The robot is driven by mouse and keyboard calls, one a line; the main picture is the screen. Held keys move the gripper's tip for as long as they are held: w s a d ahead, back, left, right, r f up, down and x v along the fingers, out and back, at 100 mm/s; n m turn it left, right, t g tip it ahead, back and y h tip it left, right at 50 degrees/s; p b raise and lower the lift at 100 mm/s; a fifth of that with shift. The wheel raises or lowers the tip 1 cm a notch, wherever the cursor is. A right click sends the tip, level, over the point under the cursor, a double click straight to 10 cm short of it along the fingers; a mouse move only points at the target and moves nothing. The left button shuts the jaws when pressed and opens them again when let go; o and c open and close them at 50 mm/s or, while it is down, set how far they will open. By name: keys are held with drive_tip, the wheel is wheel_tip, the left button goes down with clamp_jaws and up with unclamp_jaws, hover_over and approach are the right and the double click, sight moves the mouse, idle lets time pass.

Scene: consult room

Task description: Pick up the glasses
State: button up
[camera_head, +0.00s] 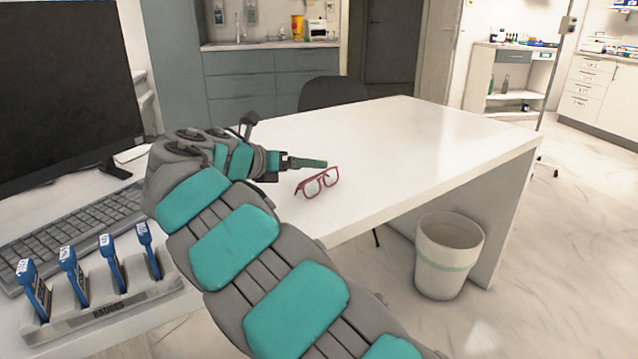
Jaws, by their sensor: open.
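A pair of red-framed glasses (318,182) rests on the white desk (420,135), close to its front edge. My gripper (305,163) is just above and behind the glasses in the picture, with its fingers pointing right. It is open and holds nothing that I can see. One green finger shows clearly; the other is hard to make out. In this view the fingers nearly meet the top of the glasses, and I cannot tell whether they touch. The left part of the glasses lies just below the gripper's body.
A waste bin (448,255) is on the floor under the desk's right end. A dark chair (332,92) is behind. The desk's right half is clear.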

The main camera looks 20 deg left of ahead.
sight(319, 172)
drive_tip(key=x, duration=0.5)
drive_tip(key=shift+s, duration=0.1)
clamp_jaws()
idle(0.5)
